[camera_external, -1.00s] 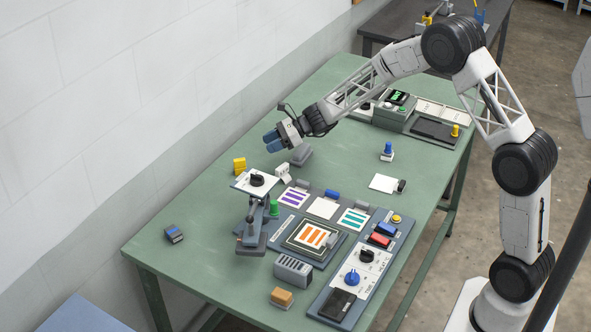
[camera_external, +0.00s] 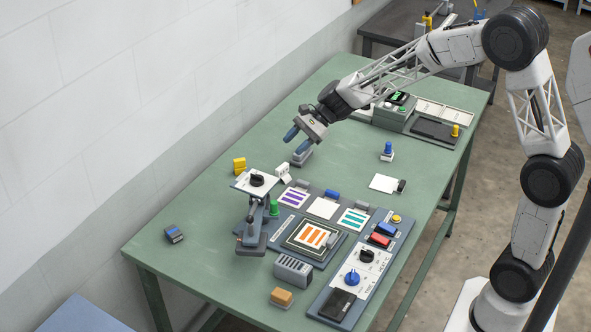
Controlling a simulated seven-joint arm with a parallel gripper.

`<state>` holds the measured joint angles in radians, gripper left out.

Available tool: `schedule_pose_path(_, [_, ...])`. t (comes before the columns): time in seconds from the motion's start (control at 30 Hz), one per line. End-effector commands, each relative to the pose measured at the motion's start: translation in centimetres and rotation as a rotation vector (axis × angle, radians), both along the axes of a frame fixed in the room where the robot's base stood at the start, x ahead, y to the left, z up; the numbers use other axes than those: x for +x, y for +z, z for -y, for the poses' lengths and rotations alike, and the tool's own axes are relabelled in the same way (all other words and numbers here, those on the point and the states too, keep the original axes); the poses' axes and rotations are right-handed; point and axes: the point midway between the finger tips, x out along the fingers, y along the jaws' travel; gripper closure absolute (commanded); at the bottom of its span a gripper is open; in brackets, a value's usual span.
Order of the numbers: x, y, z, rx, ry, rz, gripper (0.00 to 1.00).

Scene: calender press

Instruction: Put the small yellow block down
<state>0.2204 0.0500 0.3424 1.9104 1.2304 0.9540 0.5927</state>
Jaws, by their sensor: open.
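A small yellow block (camera_external: 239,164) rests on the green table near the wall, at the back left. My gripper (camera_external: 297,141) is open and empty, with its two blue fingers apart. It hangs above the far part of the table, to the right of the yellow block and apart from it. A grey block (camera_external: 302,156) stands on the table just below the fingers; I cannot tell whether they touch it.
A press arm with a white plate (camera_external: 257,182) stands just in front of the yellow block. A panel with coloured striped cards (camera_external: 294,197) and a control panel (camera_external: 366,260) fill the front middle. The table's left side (camera_external: 190,205) is mostly clear.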

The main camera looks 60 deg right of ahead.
Motion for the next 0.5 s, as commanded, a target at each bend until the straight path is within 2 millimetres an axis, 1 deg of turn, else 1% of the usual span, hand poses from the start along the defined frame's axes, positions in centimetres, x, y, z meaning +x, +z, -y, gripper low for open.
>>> schedule_pose_path(0.03, [-1.6,1.0,-0.8,-0.037,0.043,0.019,0.56])
schedule_pose_path(0.1, [-3.6,1.9,-1.6,-0.091,0.105,0.043,0.56])
schedule_pose_path(0.27, [-8.4,3.8,-3.1,-0.214,0.243,0.096,0.56])
schedule_pose_path(0.3, [-9.7,4.2,-3.4,-0.244,0.278,0.11,0.56])
schedule_pose_path(0.37, [-11.5,4.7,-3.8,-0.29,0.331,0.13,0.56])
schedule_pose_path(0.5, [-15.8,5.9,-4.6,-0.395,0.452,0.176,0.56])
